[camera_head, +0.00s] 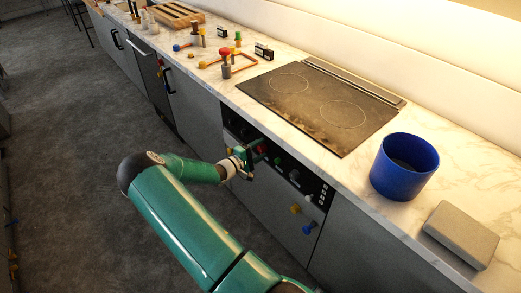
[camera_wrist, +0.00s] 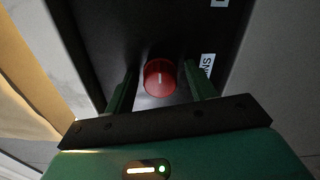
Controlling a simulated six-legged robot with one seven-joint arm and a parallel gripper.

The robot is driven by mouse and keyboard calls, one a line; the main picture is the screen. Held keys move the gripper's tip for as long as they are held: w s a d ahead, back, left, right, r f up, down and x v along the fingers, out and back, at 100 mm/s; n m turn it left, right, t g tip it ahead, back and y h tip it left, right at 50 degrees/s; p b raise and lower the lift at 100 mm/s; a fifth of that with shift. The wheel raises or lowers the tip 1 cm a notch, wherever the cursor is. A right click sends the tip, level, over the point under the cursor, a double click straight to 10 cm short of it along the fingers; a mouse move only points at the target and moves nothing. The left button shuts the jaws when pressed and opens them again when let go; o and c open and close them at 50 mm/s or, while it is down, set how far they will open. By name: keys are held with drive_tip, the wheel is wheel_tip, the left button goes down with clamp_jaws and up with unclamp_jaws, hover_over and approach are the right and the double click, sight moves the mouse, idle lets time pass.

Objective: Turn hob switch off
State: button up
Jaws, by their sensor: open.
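A round red switch knob (camera_wrist: 160,78) with a white line on its face sits on a dark control panel (camera_wrist: 120,35) in the wrist view. My gripper (camera_wrist: 160,92) is open, with one green finger on each side of the knob. I cannot tell whether the fingers touch it. In the head view, my gripper (camera_head: 252,158) is at the dark panel on the cabinet front, below the hob (camera_head: 320,105). The red knob (camera_head: 262,148) shows partly there beside my gripper. More dark knobs (camera_head: 294,175) sit further right along the panel.
A blue pot (camera_head: 404,168) and a grey block (camera_head: 461,234) stand on the marble counter, right of the hob. Several small items stand left of the hob. The grey floor (camera_head: 70,130) is open at left.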

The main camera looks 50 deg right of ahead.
drive_tip(key=v, duration=1.3)
drive_tip(key=shift+a, duration=0.2)
drive_tip(key=shift+r, duration=0.1)
drive_tip(key=s+a+r+t+y, duration=0.3)
drive_tip(key=s+a+r+y, duration=0.2)
drive_tip(key=a+r, duration=0.5)
drive_tip(key=s+a+r+t+y, duration=0.3)
drive_tip(key=s+a+r+y, duration=0.3)
drive_tip(key=a+r, duration=0.5)
drive_tip(key=s+a+r+t+y, duration=0.3)
drive_tip(key=s+a+r+y, duration=0.3)
drive_tip(key=a+r, duration=0.4)
drive_tip(key=a, duration=0.4)
drive_tip(key=shift+r+t+y, duration=0.3)
drive_tip(key=shift+r, duration=0.1)
